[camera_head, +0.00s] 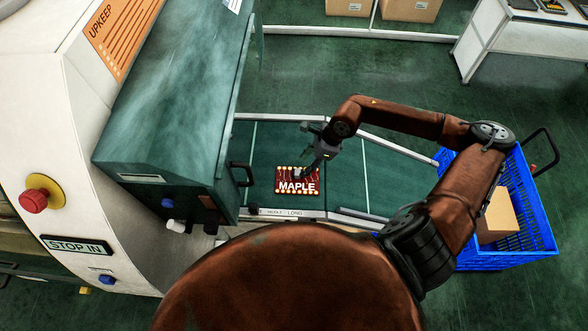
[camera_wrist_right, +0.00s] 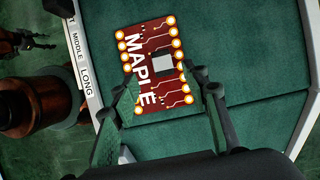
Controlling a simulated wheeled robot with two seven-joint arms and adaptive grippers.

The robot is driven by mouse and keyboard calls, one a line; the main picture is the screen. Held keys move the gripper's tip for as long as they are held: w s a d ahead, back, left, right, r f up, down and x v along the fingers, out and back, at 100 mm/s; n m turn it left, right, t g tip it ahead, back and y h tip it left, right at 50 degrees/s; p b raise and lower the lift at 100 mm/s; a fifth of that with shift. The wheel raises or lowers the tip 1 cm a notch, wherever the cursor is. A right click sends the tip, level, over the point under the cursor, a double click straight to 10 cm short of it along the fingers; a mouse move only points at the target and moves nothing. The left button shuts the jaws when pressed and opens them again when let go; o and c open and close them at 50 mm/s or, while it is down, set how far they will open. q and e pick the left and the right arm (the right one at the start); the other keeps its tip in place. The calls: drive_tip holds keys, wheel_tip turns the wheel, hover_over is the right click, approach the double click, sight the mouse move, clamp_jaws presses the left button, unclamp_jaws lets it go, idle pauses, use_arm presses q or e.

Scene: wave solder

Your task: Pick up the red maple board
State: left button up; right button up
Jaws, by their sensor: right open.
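The red maple board (camera_head: 284,187) lies flat on the green surface of the conveyor (camera_head: 262,149), near its front rail. It is marked MAPLE in white and has bright round pads along two edges. My right gripper (camera_head: 302,172) is just above the board in the head view. In the right wrist view, the board (camera_wrist_right: 143,43) shows between and beyond the open fingers of my right gripper (camera_wrist_right: 168,98). The left finger overlaps part of the board's lettered side. I cannot tell if any finger touches it.
A green machine hood (camera_head: 175,90) with a black handle stands left of the board. A red stop button (camera_head: 35,199) is on the white housing. A blue basket (camera_head: 536,228) holding a cardboard box (camera_head: 498,216) is at the right. Rails edge the conveyor.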

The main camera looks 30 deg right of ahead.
sight(299, 172)
drive_tip(key=shift+s+p+x, duration=0.2)
drive_tip(key=shift+p+x, duration=0.2)
drive_tip(key=shift+x, duration=0.65)
drive_tip(key=shift+w+a+f+p, duration=0.1)
drive_tip(key=shift+w+f+p, duration=0.15)
drive_tip(key=shift+f, duration=0.25)
drive_tip(key=shift+w+f+p, duration=0.1)
drive_tip(key=shift+f+p, duration=0.2)
drive_tip(key=shift+f, duration=0.25)
drive_tip(key=shift+x, duration=1.15)
drive_tip(key=shift+w+f, duration=0.1)
drive_tip(key=shift+f, duration=0.15)
drive_tip(key=shift+a, duration=0.1)
drive_tip(key=c, duration=0.7)
clamp_jaws()
use_arm(q)
drive_tip(key=s+r, duration=0.2)
drive_tip(key=s, duration=0.1)
drive_tip(key=shift+r, duration=0.1)
drive_tip(key=shift+w, duration=0.1)
